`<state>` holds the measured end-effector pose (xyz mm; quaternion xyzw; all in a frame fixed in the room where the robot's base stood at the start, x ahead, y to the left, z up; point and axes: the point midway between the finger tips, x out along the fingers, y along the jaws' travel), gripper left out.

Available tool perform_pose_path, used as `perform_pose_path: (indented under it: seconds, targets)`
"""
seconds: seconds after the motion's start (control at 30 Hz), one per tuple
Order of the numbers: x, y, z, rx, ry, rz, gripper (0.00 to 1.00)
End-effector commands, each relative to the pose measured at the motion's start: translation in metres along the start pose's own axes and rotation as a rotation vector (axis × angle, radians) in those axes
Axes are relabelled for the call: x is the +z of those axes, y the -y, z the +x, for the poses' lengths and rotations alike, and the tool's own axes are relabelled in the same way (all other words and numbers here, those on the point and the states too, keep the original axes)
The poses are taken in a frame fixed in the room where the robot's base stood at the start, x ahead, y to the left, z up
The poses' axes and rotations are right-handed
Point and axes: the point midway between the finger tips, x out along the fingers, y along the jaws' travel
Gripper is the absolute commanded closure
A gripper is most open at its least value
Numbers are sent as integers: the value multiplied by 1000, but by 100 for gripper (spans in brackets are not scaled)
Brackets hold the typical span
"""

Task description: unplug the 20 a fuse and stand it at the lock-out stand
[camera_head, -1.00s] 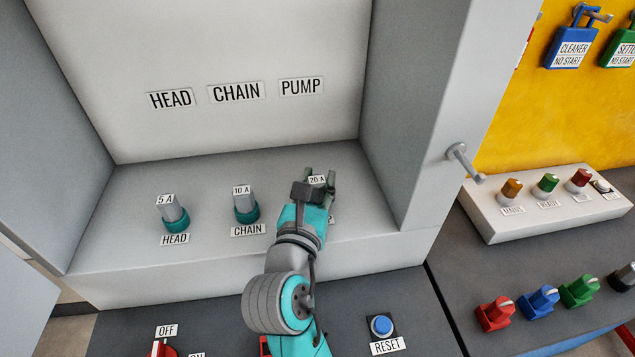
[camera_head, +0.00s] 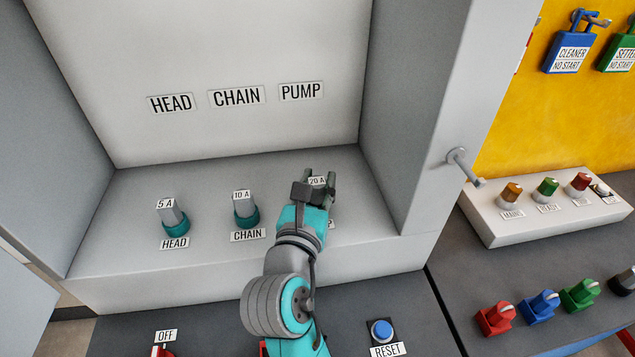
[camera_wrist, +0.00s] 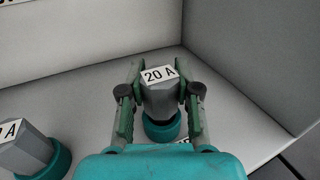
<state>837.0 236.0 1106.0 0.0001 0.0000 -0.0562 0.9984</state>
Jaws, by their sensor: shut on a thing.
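The 20 A fuse (camera_wrist: 159,98) is a grey block with a white label on top, standing upright in the teal socket (camera_wrist: 162,129) at the right of the cabinet ledge. My gripper (camera_head: 318,186) is shut on it, with one green-padded finger on each side, as the wrist view (camera_wrist: 157,95) shows. In the head view only the label of the fuse (camera_head: 318,181) shows clearly between the fingers. The lower socket and its name plate are mostly hidden by my arm there. The lock-out stand cannot be made out for certain in these views.
The 10 A fuse (camera_head: 243,205) and the 5 A fuse (camera_head: 170,213) stand in sockets to the left. The cabinet's right wall (camera_head: 407,120) rises close by. Outside it are a lamp panel (camera_head: 550,214), coloured knobs (camera_head: 538,305) and hanging padlocks (camera_head: 567,48).

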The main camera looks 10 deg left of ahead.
Motion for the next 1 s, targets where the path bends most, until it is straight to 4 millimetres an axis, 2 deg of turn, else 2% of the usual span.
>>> perform_pose_path:
  seconds: [0.17,0.7,1.0]
  targets:
    - [4,0,0,0,1,1,100]
    - [39,0,0,0,1,1,100]
    - [40,0,0,0,0,0,100]
